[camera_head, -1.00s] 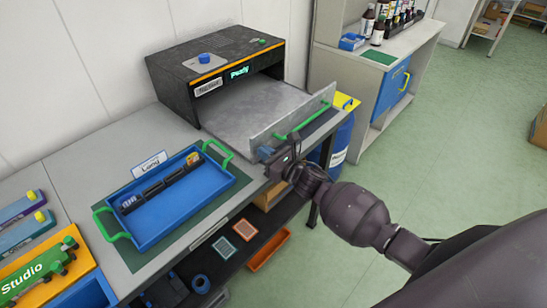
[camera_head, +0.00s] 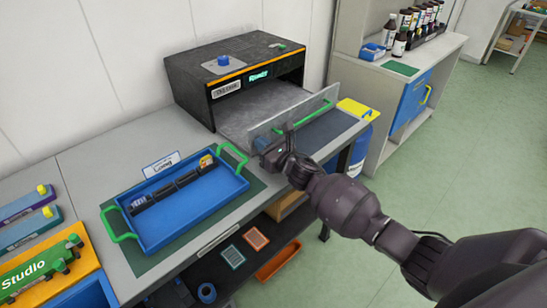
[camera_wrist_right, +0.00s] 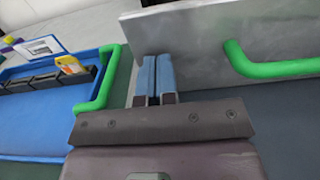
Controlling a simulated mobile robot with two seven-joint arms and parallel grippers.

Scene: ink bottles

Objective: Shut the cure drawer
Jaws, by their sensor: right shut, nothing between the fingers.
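The cure drawer (camera_head: 245,120) is a grey tray partly out of the black cure unit (camera_head: 235,80). Its upright grey front panel (camera_head: 280,118) carries a green bar handle (camera_head: 312,117); both panel (camera_wrist_right: 215,45) and handle (camera_wrist_right: 280,68) show in the right wrist view. My right gripper (camera_head: 268,148) is shut and empty, at the left end of the panel's outer face, left of the handle. In the right wrist view its fingertips (camera_wrist_right: 155,62) appear to press against the panel or sit very close to it. My left gripper is not in view.
A blue tray (camera_head: 190,220) with green handles and dark bottles stands on the bench just left of my right gripper. A blue barrel (camera_head: 361,150) with a yellow top stands right of the bench. A shelf with orange and grey items lies below.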

